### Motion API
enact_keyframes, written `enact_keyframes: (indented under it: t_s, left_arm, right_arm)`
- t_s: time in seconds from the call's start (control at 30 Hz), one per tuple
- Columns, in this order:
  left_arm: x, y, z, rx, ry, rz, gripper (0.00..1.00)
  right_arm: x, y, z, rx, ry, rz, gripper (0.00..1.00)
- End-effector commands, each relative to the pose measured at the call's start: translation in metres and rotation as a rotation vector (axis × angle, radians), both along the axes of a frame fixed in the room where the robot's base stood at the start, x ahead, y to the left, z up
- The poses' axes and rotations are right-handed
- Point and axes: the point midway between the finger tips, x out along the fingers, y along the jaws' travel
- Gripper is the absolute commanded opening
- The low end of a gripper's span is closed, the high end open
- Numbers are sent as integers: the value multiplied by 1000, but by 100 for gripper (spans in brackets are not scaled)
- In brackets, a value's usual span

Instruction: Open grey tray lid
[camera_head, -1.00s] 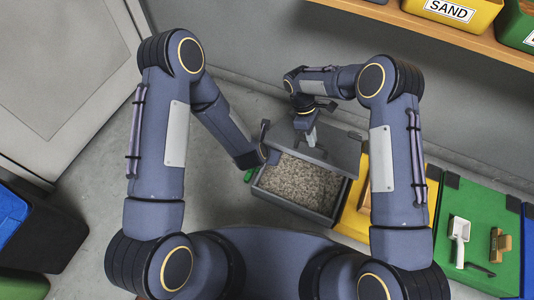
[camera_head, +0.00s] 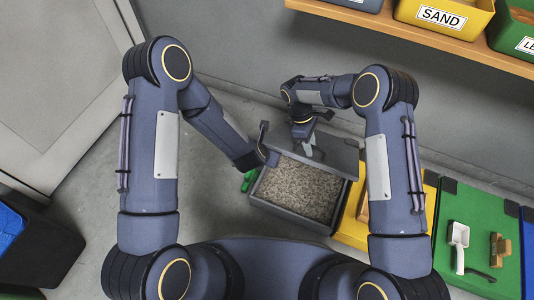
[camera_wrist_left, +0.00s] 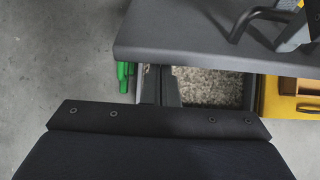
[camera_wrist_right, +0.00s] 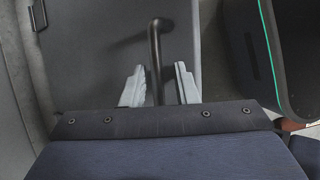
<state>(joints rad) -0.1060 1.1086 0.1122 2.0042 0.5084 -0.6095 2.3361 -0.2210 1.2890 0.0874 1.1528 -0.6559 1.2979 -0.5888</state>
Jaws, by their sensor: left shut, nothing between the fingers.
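The grey tray (camera_head: 285,210) stands on the floor and is full of gravel. Its grey lid (camera_head: 340,153) is raised at the back, leaving most of the gravel uncovered. My right gripper (camera_head: 310,147) is at the lid; in the right wrist view its pale fingers (camera_wrist_right: 160,88) are apart, with the dark lid handle (camera_wrist_right: 155,55) between them and gaps on both sides. My left gripper (camera_head: 268,150) is at the tray's back left corner. Its dark fingers (camera_wrist_left: 162,86) are shut and empty, close to the lid's edge (camera_wrist_left: 210,55); contact is unclear.
A yellow box (camera_head: 353,225) and a green box (camera_head: 450,210) with a white scoop (camera_head: 458,236) stand right of the tray. A shelf (camera_head: 385,20) with a SAND bin (camera_head: 440,17) runs above. Bare floor (camera_head: 170,200) lies to the left.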

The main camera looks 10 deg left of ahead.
Motion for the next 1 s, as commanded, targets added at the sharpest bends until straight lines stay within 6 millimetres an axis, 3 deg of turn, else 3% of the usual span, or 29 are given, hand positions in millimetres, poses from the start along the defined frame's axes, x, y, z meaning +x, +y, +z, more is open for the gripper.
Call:
enact_keyframes:
  t_s: [0.47,1.0]
  left_arm:
    - [1,-1,2,-1,-5,-1,0]
    - [0,0,0,1,2,0,0]
  right_arm:
    - [-2,7,6,9,9,2,32]
    - [28,35,96,3,2,2,32]
